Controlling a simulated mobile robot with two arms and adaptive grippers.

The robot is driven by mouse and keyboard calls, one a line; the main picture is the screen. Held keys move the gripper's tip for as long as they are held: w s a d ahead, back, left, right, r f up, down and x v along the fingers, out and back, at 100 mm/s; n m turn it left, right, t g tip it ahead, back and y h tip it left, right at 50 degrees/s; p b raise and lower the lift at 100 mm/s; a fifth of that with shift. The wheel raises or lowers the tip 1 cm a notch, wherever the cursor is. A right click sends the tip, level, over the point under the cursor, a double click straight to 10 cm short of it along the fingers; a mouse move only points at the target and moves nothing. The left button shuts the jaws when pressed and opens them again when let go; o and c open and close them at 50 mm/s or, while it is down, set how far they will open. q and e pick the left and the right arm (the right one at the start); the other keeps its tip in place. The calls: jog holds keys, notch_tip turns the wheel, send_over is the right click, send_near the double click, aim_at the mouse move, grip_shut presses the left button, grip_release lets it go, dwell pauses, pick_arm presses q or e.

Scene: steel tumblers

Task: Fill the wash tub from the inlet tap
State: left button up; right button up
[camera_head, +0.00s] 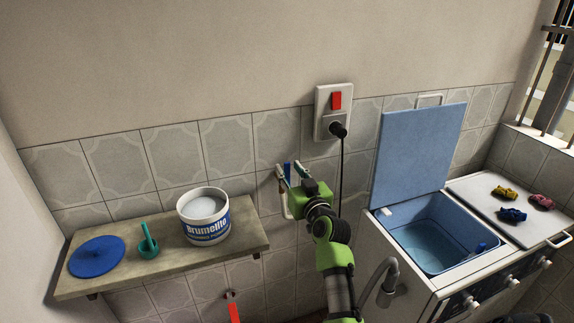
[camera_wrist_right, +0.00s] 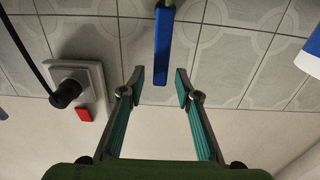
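The inlet tap's blue lever (camera_head: 287,169) is on the tiled wall and also shows in the right wrist view (camera_wrist_right: 162,47). My right gripper (camera_head: 291,173) is at the lever, its fingers apart on either side. In the right wrist view the open gripper (camera_wrist_right: 159,84) has the lever's end in line with the gap, and neither finger visibly touches it. The blue wash tub (camera_head: 398,222) is in the white machine at right, with its lid (camera_head: 420,150) raised. A darker blue surface low inside looks like water, but I cannot be sure. My left gripper is out of view.
A shelf (camera_head: 262,240) at left holds a Brumelito bucket (camera_head: 207,230), a teal scoop (camera_head: 149,248) and a blue disc (camera_head: 97,256). A red-handled tap (camera_head: 234,312) is below. A socket (camera_head: 324,100) with a black plug is above right. A grey hose (camera_head: 390,270) stands beside the machine.

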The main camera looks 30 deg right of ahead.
jog(key=shift+x, duration=0.95)
jog(key=shift+w, duration=0.2)
grip_shut()
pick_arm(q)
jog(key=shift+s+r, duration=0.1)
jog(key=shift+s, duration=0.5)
